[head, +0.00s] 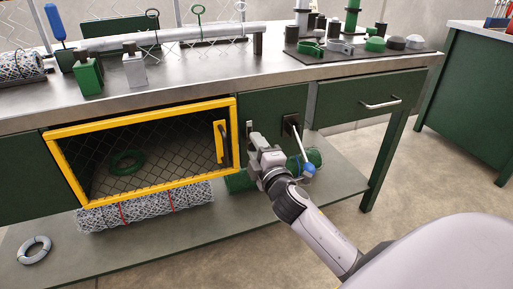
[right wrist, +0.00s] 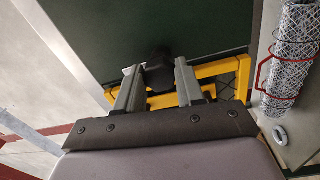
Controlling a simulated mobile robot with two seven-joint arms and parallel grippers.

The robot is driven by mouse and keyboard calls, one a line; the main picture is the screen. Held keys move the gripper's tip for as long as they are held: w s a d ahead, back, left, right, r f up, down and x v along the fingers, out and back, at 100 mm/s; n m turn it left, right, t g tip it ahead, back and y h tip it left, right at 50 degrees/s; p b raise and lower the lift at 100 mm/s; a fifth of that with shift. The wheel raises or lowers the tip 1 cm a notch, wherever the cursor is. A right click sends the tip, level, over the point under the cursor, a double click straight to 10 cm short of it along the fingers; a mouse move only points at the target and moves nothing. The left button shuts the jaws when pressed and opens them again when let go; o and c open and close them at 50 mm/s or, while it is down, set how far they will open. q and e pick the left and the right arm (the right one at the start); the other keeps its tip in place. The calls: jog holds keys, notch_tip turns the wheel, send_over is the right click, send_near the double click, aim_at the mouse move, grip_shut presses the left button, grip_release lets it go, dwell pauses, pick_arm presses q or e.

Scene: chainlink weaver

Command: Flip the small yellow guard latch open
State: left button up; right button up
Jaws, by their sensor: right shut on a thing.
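The yellow-framed mesh guard door (head: 140,195) closes the bay under the bench. A yellow upright piece with a black handle (head: 221,142) is on its right side. The gripper hides most of the latch area, and I cannot tell the latch's position. My left gripper is not in view.
A lever with a blue knob (head: 308,169) hangs just right of my gripper. A drawer with a metal handle (head: 381,104) is further right. A wire mesh roll (head: 145,207) lies under the door, and a grey ring (head: 34,250) lies on the lower shelf.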

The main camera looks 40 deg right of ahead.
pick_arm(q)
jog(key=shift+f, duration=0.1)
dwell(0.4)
pick_arm(e)
jog(key=o, duration=1)
jog(key=shift+o, duration=0.2)
jog(key=shift+s, duration=0.1)
pick_arm(q)
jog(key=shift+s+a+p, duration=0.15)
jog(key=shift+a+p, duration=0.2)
jog(key=shift+p, duration=0.05)
pick_arm(e)
jog(key=v, duration=0.7)
